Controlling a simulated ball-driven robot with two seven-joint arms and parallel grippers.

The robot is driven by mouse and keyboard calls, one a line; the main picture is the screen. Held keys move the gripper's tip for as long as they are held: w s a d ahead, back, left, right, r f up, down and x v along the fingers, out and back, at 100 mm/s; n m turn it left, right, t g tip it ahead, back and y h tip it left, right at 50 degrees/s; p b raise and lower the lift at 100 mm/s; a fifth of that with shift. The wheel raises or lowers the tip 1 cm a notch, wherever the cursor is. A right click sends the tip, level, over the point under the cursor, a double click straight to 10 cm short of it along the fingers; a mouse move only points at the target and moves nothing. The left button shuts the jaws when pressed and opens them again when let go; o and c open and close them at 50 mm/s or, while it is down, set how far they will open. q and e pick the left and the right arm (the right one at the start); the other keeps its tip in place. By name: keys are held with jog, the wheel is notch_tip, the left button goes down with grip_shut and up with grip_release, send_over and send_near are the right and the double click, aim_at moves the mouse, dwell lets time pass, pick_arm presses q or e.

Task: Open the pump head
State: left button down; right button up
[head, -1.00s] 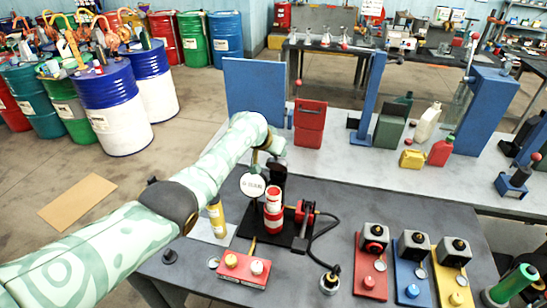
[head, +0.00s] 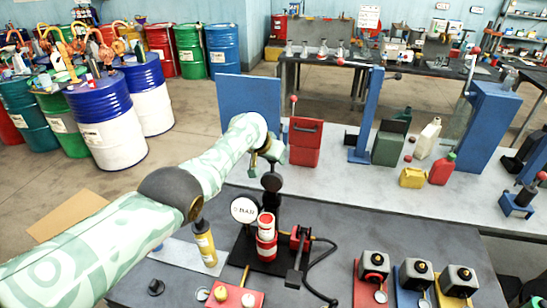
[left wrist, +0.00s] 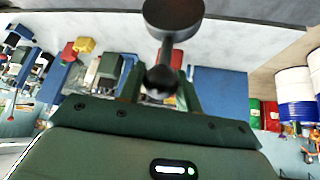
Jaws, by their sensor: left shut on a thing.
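The pump stand (head: 265,258) is on the grey bench in the head view, with a round white gauge (head: 244,210) and a red-and-white cylinder (head: 266,240). A black round-topped part (head: 271,182) rises behind the cylinder, just below my left gripper (head: 270,160). In the left wrist view my left gripper (left wrist: 160,88) is shut on a dark ball knob (left wrist: 161,78) that joins a short stem and a black disc (left wrist: 172,14). The arm hides part of the grip in the head view. My right gripper is not in view.
A yellow bottle (head: 204,243) stands left of the pump stand. A red box (head: 235,297) is in front, and a red valve unit (head: 300,240) with a black hose is on the right. Red, blue and yellow plates with grey blocks (head: 415,273) sit at front right.

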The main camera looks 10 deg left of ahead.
aim_at(268, 174)
pick_arm(q)
jog(key=shift+w+f, duration=0.15)
jog(key=shift+w, duration=0.1)
jog(key=c, duration=1.3)
grip_release()
jog(key=shift+o, duration=1.4)
jog(key=shift+w, duration=0.15)
jog(key=p+v, duration=0.5)
jog(key=p, duration=0.3)
jog(key=shift+r, duration=0.4)
jog(key=p+v, duration=0.1)
jog(key=v, duration=0.9)
jog(key=shift+s+a, duration=0.2)
jog(key=shift+s, duration=0.2)
